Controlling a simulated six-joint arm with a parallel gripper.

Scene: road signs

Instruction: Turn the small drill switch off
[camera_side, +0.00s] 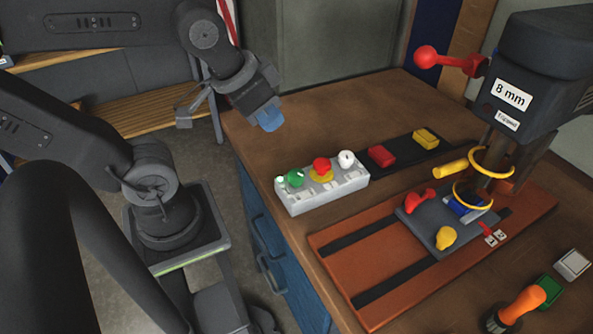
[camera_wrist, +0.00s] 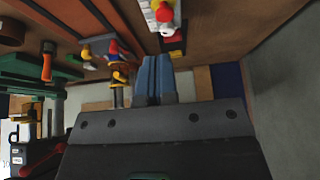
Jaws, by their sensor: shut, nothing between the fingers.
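A light grey control box (camera_side: 322,188) stands on the brown workbench near its left edge. On it are a green button (camera_side: 295,177), a red button on a yellow base (camera_side: 321,167) and a white knob (camera_side: 346,159). The drill (camera_side: 535,75) stands at the right, with an "8 mm" label and a red lever. My gripper (camera_side: 268,120) is shut and empty, its blue fingers in the air above and left of the box. In the wrist view my blue fingers (camera_wrist: 154,78) are together, and part of the control box (camera_wrist: 155,14) shows at the top. The switch's setting cannot be made out.
A black strip with a red block (camera_side: 382,156) and a yellow block (camera_side: 425,138) lies behind the box. An orange-brown board (camera_side: 340,240) carries a grey vise plate under the drill. An orange-handled tool (camera_side: 522,304) lies at front right.

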